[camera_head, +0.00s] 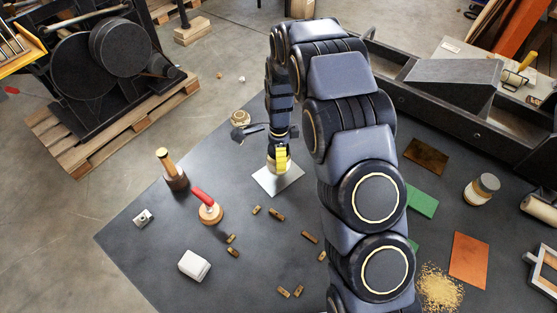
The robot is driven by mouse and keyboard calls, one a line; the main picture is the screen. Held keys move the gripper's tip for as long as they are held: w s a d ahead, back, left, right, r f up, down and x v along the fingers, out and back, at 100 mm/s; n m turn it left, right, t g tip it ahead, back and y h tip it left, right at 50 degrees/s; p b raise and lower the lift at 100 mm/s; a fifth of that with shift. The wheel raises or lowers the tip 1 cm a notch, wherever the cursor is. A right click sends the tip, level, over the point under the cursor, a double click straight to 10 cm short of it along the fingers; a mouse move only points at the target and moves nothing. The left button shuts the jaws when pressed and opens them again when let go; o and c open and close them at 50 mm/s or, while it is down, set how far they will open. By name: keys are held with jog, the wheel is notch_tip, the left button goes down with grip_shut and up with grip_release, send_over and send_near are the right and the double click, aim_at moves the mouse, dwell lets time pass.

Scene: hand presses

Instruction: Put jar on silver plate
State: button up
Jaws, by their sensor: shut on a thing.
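My gripper (280,157), with yellow on its end, points down over the silver plate (292,182). It is shut on a pale, rounded thing that looks like the jar (272,167). The gripper hides most of it. Its lower part is over the upper middle of the plate; I cannot tell whether it touches. The silver plate is a flat, bright square lying on the dark table.
A red-handled stamp (208,205), a wooden-handled tool (170,170) and a white box (194,265) stand to the left. Green and copper sheets (469,260) lie at the right, beyond my arm.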

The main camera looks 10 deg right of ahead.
jog(key=shift+w+f, duration=0.15)
jog(key=shift+f, duration=1.5)
jog(key=shift+f, duration=0.15)
jog(key=o, duration=1.1)
jog(key=shift+o, duration=0.2)
notch_tip(320, 180, up, 12)
jog(key=shift+f, duration=0.1)
jog(key=shift+d+r, duration=0.1)
jog(key=shift+r, duration=0.3)
jog(key=s+d+r+n, duration=0.2)
jog(key=s+r+n, duration=0.5)
jog(key=s+r, duration=0.4)
jog(key=s+d+r+n+g, duration=0.1)
jog(key=s+r+n, duration=0.2)
jog(key=s+n, duration=0.8)
jog(key=s, duration=1)
jog(key=shift+s+g, duration=0.25)
jog(key=shift+g, duration=0.05)
